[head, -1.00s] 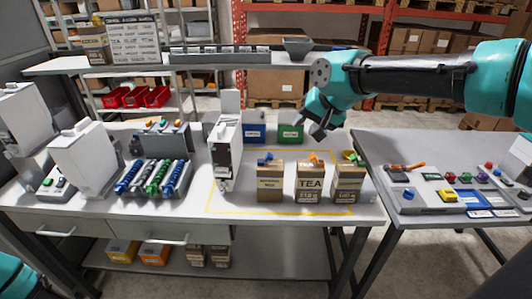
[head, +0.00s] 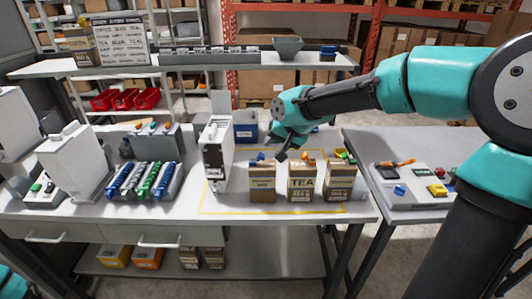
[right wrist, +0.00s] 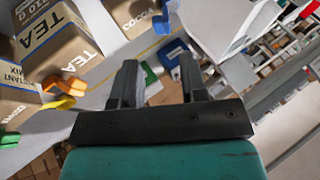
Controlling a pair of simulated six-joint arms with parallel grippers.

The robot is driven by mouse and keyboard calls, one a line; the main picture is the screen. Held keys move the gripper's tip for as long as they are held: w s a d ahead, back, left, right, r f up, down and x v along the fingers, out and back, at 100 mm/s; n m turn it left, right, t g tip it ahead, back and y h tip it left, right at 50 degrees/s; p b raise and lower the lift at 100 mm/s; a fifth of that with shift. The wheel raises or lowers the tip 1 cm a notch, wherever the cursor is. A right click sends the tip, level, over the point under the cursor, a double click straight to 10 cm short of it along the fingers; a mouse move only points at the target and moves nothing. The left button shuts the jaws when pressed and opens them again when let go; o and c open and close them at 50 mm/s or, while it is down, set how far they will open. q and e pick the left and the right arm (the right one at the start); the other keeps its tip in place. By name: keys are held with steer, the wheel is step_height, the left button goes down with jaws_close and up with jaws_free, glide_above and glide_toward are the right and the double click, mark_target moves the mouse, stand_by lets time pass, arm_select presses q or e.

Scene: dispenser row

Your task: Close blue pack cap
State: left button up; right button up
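The pack with the blue cap (head: 262,184) is the leftmost of three brown packs in the yellow-outlined area. Its blue cap (head: 260,157) sits at the top and also shows in the right wrist view (right wrist: 162,25); whether it is open or closed is too small to tell. My right gripper (head: 276,152) hangs just above and behind this pack, close to the cap. In the right wrist view its two fingers (right wrist: 158,78) are apart with nothing between them. My left gripper is out of view; only a teal bit of my left arm shows at the bottom left.
The TEA pack (head: 302,184) with an orange cap and another pack (head: 340,184) with a yellow-green top stand to the right. A white dispenser (head: 216,150) stands left of the packs. A blue bin (head: 245,128) is behind. The mat front is clear.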

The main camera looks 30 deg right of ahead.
mark_target(259, 155)
steer(key=x, duration=0.6)
steer(key=shift+w+f, duration=0.15)
steer(key=shift+f, duration=0.1)
steer(key=shift+c, duration=0.3)
jaws_close()
steer(key=shift+w+a+r+g+h, duration=0.15)
steer(key=shift+a+g+h, duration=0.1)
steer(key=shift+g+h, duration=0.35)
stand_by(0.5)
steer(key=shift+a+r+n+h, duration=0.2)
steer(key=shift+a+n+h, duration=0.1)
steer(key=shift+h, duration=0.4)
steer(key=shift+w+a+r+n+g+h, duration=0.2)
steer(key=shift+g+h, duration=0.35)
steer(key=shift+h, duration=0.25)
steer(key=shift+w+a+r+n+g+h, duration=0.1)
steer(key=shift+w+a+n+g+h, duration=0.1)
steer(key=shift+g+h, duration=0.5)
